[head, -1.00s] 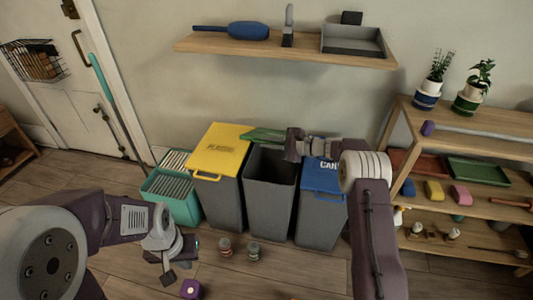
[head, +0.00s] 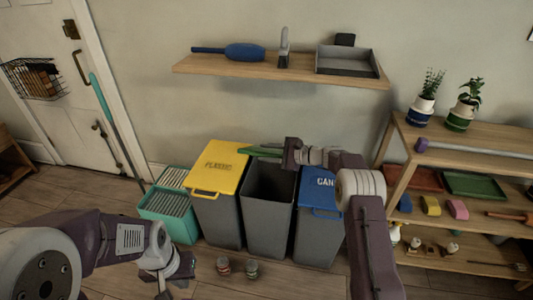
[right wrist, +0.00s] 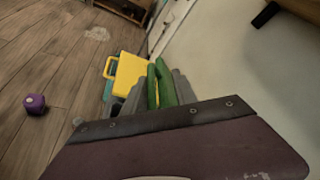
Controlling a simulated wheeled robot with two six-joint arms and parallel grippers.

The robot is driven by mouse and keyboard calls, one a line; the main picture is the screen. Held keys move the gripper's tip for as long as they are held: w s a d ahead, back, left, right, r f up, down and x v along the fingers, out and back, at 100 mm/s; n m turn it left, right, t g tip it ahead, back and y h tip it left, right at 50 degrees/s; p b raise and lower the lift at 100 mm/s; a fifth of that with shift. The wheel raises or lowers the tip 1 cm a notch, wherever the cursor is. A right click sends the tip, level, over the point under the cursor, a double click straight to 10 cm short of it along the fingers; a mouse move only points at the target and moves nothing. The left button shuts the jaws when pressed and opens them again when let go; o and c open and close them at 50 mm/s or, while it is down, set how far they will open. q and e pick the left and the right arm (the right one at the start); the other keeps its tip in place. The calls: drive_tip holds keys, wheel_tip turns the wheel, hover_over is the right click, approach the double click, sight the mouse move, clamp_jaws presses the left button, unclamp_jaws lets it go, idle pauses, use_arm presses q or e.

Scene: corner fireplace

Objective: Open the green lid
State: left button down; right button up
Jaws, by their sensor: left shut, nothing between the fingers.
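The green lid (head: 264,151) stands raised at the back of the middle grey bin (head: 268,215), whose mouth is open. In the head view the lid shows as a thin, nearly edge-on strip. My right gripper (head: 292,153) is at the lid's right end. In the right wrist view the lid (right wrist: 166,84) appears as green strips between grey shapes ahead of the gripper; whether the fingers grip it cannot be told. My left gripper (head: 178,272) is low in front of the bins, shut and empty, away from the lid.
A yellow-lidded bin (head: 217,170) stands left and a blue-lidded bin (head: 320,190) right, both closed. A teal crate (head: 168,218) is further left. Two small cans (head: 238,268) lie on the floor in front. A wooden shelf (head: 280,73) hangs above.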

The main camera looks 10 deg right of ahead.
drive_tip(key=p+v, duration=0.1)
drive_tip(key=v, duration=0.8)
drive_tip(key=shift+p, duration=0.4)
